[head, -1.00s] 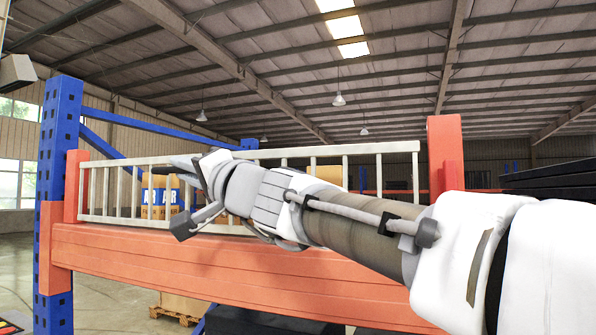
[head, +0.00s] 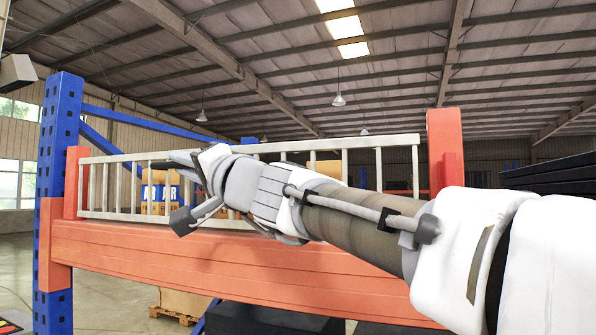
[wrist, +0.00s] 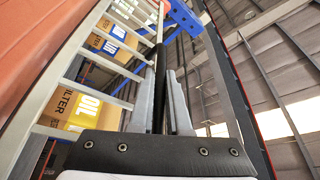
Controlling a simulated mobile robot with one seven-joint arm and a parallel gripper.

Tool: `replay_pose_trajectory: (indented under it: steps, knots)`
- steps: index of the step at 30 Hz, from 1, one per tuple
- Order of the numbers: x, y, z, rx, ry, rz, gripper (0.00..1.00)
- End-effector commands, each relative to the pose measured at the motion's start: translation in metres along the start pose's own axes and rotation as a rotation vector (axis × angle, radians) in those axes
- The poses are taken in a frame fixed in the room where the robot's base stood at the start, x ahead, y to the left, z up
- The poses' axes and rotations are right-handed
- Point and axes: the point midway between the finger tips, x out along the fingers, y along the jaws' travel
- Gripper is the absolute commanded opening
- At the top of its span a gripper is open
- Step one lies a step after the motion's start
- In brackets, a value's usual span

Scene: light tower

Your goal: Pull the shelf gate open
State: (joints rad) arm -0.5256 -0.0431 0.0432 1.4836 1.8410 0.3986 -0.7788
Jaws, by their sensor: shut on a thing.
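The shelf gate (head: 377,170) is a pale railing with upright bars. It stands above the orange beam (head: 230,262), between two orange end posts. In the wrist view, the gate (wrist: 62,83) runs along the left side. My gripper (head: 184,163) reaches to the gate's left half and is shut on the gate. Its fingers also show in the wrist view (wrist: 162,75), close beside the bars. My forearm hides part of the gate's middle, and the exact point of contact is unclear.
Yellow cartons (head: 160,192) stand behind the gate. A blue upright (head: 58,180) stands at the left, and the right orange post (head: 446,150) is near my arm. A pallet with a box (head: 183,303) is on the floor below. Dark stacked slabs (head: 555,180) are at right.

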Motion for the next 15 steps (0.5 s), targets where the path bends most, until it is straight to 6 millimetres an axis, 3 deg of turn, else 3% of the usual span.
replay_pose_trajectory:
  steps: [15]
  knots:
    - [-0.012, 0.005, 0.029, -0.229, 0.0, -0.096, 0.0]
